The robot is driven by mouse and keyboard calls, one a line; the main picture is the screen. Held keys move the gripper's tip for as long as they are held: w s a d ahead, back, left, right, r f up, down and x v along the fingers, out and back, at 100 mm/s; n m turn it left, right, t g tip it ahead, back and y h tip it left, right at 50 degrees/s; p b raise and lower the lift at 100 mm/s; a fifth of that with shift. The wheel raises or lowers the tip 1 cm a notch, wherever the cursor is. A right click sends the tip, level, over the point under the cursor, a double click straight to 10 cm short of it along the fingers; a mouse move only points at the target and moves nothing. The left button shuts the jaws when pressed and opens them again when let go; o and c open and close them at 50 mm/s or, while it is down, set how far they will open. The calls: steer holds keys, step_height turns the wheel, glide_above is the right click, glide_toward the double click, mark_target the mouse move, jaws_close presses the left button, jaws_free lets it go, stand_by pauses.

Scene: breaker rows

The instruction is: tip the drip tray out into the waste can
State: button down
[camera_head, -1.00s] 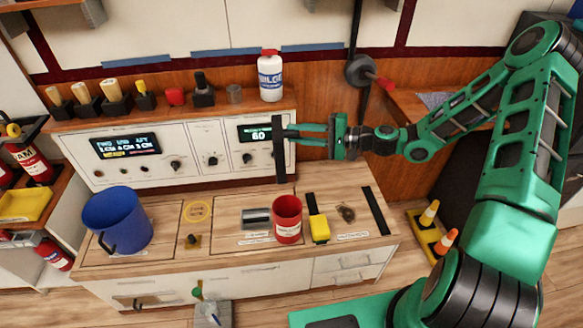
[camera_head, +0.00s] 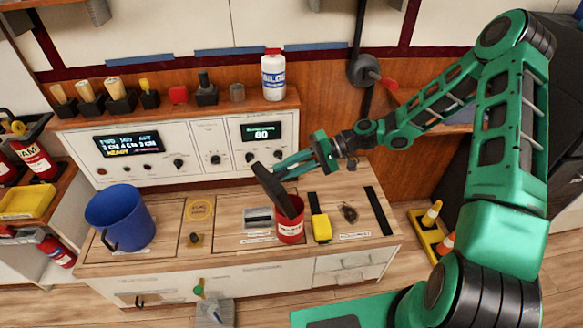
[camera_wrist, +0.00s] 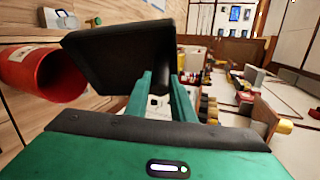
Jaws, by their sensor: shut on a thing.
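The black drip tray (camera_head: 274,190) is held tilted, its lower end at or just above the mouth of a red can. This labelled red can (camera_head: 290,232), seemingly the waste can, stands upright on the wooden counter. My gripper (camera_head: 282,167) is shut on the tray's upper part, above and slightly behind the can. In the wrist view, the tray (camera_wrist: 120,52) is in the green fingers (camera_wrist: 163,78), with the red can (camera_wrist: 42,75) close by on the left. The tray's contents and the can's inside are not clear. I cannot tell whether tray and can touch.
A blue bucket (camera_head: 120,218) stands at the counter's left. A yellow item (camera_head: 321,228) and a dark clump (camera_head: 349,212) lie right of the can. A grey block (camera_head: 257,217) lies left of it. The control panel (camera_head: 205,145) rises behind, with a white bottle (camera_head: 273,76) on its shelf.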

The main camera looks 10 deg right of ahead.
mark_target(268, 179)
steer(key=shift+s+a+r+h, duration=0.2)
steer(key=shift+s+a+h, duration=0.1)
steer(key=shift+a, duration=0.15)
steer(key=s+a+h, duration=0.1)
steer(key=a, duration=0.1)
steer(key=s+a+f+n+t+h, duration=0.1)
steer(key=a+h, duration=0.1)
steer(key=s+a+h, duration=0.1)
steer(key=a, duration=0.1)
steer(key=shift+a+f+n+t+h, duration=0.2)
steer(key=shift+n+t+h, duration=0.1)
steer(key=shift+t+h, duration=0.1)
steer(key=s+a+f+n+t+h, duration=0.1)
steer(key=s+a+f+t+h, duration=0.2)
steer(key=a+f+h, duration=0.3)
steer(key=shift+f+n+t+h, duration=0.3)
steer(key=shift+f+h, duration=0.4)
steer(key=shift+f, duration=0.4)
steer(key=shift+d, duration=0.15)
steer(key=w+d+r, duration=0.1)
steer(key=w+d, duration=0.2)
steer(key=d, duration=0.8)
steer(key=w+d+r+m, duration=0.1)
steer(key=w+d, duration=0.2)
steer(key=d, duration=0.8)
steer(key=w+d+r+m+h, duration=0.1)
steer(key=w+d, duration=0.2)
steer(key=d, duration=0.8)
steer(key=shift+d+r, duration=0.3)
